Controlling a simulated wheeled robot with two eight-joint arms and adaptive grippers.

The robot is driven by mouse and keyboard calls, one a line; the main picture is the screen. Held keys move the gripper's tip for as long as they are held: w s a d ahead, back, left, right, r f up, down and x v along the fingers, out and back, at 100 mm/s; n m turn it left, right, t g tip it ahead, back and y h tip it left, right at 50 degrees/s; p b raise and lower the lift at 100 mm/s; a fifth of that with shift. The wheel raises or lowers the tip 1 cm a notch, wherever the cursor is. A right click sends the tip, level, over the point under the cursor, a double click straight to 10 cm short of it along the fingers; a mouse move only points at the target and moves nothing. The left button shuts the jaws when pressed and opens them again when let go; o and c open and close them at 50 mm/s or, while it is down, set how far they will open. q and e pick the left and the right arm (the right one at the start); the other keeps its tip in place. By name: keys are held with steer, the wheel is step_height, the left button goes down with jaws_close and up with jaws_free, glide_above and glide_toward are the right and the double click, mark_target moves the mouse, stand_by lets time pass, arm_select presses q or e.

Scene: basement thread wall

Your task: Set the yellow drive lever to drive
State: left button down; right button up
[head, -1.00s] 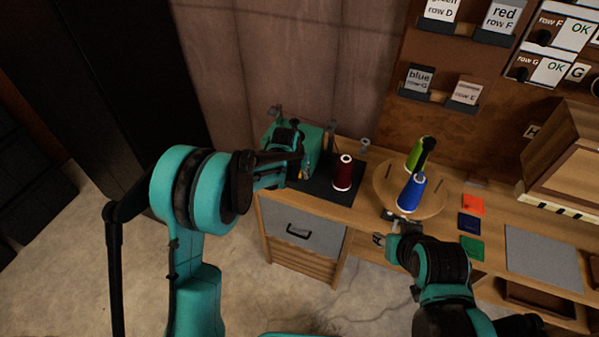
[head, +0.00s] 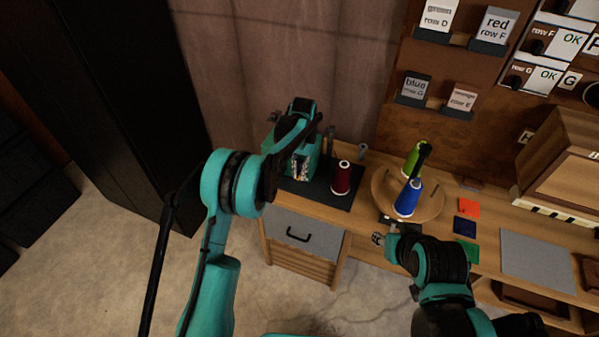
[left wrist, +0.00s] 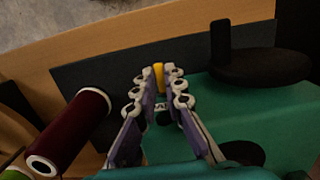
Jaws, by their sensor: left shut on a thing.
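The yellow drive lever (left wrist: 158,74) shows in the left wrist view as a short yellow piece between the fingertips of my left gripper (left wrist: 160,86). The fingers are closed in on it from both sides. It belongs to the teal machine (left wrist: 245,115), which stands at the left end of the bench in the head view (head: 312,164). A small white label with dark lettering (left wrist: 162,105) shows between the fingers, partly hidden. In the head view my left forearm hides much of the machine and the lever. My right gripper (head: 379,238) is at the bench's front edge; its jaws are too small to read.
A dark red spool (head: 341,178) stands on the dark mat (head: 318,193) beside the machine. A round wooden stand (head: 432,208) holds green (head: 412,160) and blue (head: 408,199) spools. A dark disc with a post (left wrist: 250,68) rises near my left fingers.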

arm_select(q)
steer(key=c, duration=1.6)
jaws_free()
steer(key=shift+r, duration=0.1)
